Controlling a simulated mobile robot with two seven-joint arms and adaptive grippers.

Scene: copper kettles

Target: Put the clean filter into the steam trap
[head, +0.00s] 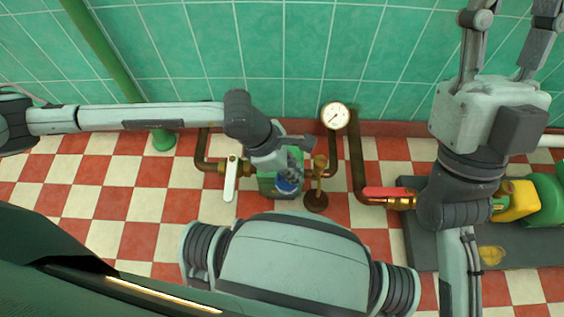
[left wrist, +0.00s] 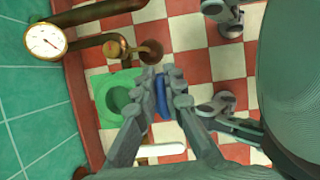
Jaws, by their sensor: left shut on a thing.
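The steam trap (head: 266,184) is a green block on the pipe by the wall, partly hidden by my left gripper. In the left wrist view the trap (left wrist: 97,84) shows a round, dark green opening in its top, uncovered. My left gripper (head: 291,176) is shut on a blue piece, the filter (head: 287,187), above the trap's right front side. In the left wrist view the filter (left wrist: 161,95) sits between the fingertips, to the right of the opening and apart from it. My right gripper (head: 510,35) is raised at the upper right, fingers spread and empty.
A valve with a white lever (head: 230,180) stands left of the trap. A brass-topped post on a round brown base (head: 315,201) stands close on its right. A gauge (head: 335,115), a red lever (head: 385,192) and a dark platform (head: 425,245) lie further right.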

